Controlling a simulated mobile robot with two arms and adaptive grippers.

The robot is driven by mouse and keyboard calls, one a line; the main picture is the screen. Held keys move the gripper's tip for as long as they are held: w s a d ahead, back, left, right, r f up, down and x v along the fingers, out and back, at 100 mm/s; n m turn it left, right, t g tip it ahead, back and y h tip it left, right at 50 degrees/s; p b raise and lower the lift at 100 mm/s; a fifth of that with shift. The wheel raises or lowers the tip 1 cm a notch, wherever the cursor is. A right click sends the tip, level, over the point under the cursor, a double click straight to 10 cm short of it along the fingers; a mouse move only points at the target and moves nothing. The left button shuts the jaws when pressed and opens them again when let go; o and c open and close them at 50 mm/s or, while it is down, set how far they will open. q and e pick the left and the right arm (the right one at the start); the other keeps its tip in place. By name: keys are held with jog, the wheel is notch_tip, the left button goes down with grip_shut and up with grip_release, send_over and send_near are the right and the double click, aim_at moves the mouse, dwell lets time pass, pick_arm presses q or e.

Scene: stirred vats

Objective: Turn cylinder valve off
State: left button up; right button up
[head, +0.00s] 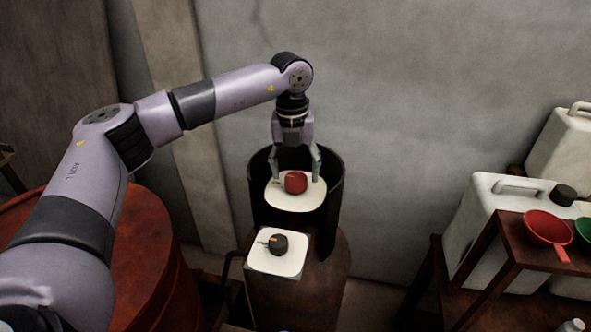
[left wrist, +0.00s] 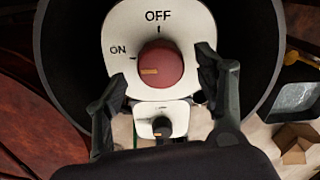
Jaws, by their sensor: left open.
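The cylinder valve is a round red knob (head: 296,183) on a white plate (head: 294,203) inside the dark open-topped guard (head: 335,190). In the left wrist view the red knob (left wrist: 165,60) sits on the plate (left wrist: 190,20) marked OFF at the top and ON at the left. Its yellow mark points left, toward the ON side. My left gripper (head: 297,178) points down over the knob. Its two fingers stand apart on either side of the knob, also in the left wrist view (left wrist: 162,70), with gaps visible. My right gripper is out of view.
A smaller black knob (head: 279,245) on a second white plate (head: 262,263) sits in front of the guard. A red drum (head: 150,270) stands at the left. A white jug (head: 490,215) and a shelf with a red scoop (head: 545,228) stand at the right. A wall is behind.

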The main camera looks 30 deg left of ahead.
pick_arm(q)
jog(key=shift+f, duration=1.15)
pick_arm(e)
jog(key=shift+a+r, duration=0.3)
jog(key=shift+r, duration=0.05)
pick_arm(q)
jog(key=shift+c, duration=0.5)
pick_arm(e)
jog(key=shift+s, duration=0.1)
pick_arm(q)
jog(key=c, duration=1.1)
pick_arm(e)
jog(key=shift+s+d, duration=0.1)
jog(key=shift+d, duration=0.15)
